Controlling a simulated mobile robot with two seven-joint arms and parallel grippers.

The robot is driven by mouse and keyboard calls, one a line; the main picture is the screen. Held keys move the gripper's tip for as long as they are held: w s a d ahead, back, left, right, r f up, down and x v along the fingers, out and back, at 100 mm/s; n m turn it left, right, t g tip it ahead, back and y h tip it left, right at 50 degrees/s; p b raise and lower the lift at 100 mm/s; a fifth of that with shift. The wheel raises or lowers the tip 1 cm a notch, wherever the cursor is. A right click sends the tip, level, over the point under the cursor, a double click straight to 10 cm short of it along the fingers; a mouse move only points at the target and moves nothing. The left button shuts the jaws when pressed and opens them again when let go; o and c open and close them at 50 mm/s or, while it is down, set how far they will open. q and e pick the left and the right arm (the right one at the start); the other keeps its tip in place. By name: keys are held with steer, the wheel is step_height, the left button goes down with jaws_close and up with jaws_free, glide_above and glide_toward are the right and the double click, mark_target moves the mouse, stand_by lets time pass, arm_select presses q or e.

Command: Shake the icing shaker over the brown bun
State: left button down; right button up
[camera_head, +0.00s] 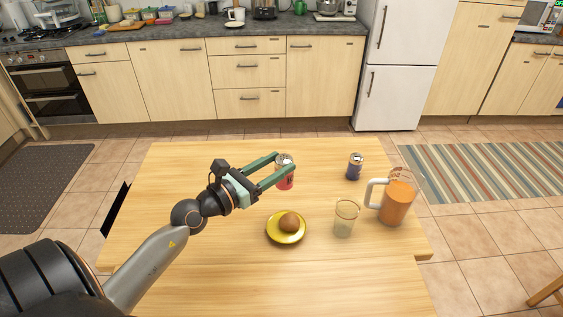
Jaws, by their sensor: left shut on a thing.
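The brown bun (290,221) sits on a yellow plate (273,232) near the middle of the wooden table. My left gripper (284,163) is just behind the plate, shut on a red can-shaped shaker with a pale top (285,182). The shaker looks upright and stands or hangs behind the bun, not over it. I cannot tell whether its base touches the table. The gripper's green fingers cover part of its sides. My right gripper is not in view.
A dark blue can (355,168) stands at the back right of the table (200,255). A clear glass (345,220) and a jug of orange drink (397,204) stand right of the plate. The table's front and left are clear.

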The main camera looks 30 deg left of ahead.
arm_select(q)
steer(key=s+d+g+h+b, duration=0.3)
steer(key=s+d+h+b, duration=0.15)
steer(key=h+b, duration=0.3)
steer(key=f+n+p, duration=0.2)
steer(key=n+p, duration=0.1)
steer(key=n, duration=0.3)
steer(key=w+f+n+p, duration=0.1)
steer(key=f+n+p, duration=0.1)
steer(key=n, duration=0.5)
steer(key=w+a+f+n+p, duration=0.1)
steer(key=f+n+p, duration=0.2)
steer(key=n, duration=0.4)
steer(key=shift+a+y+p, duration=0.1)
steer(key=shift+y+p, duration=0.25)
steer(key=shift+p, duration=0.05)
steer(key=n, duration=0.1)
steer(key=f+n, duration=0.1)
steer(key=n, duration=0.3)
steer(key=shift+w+a+f, duration=0.25)
steer(key=shift+r, duration=0.15)
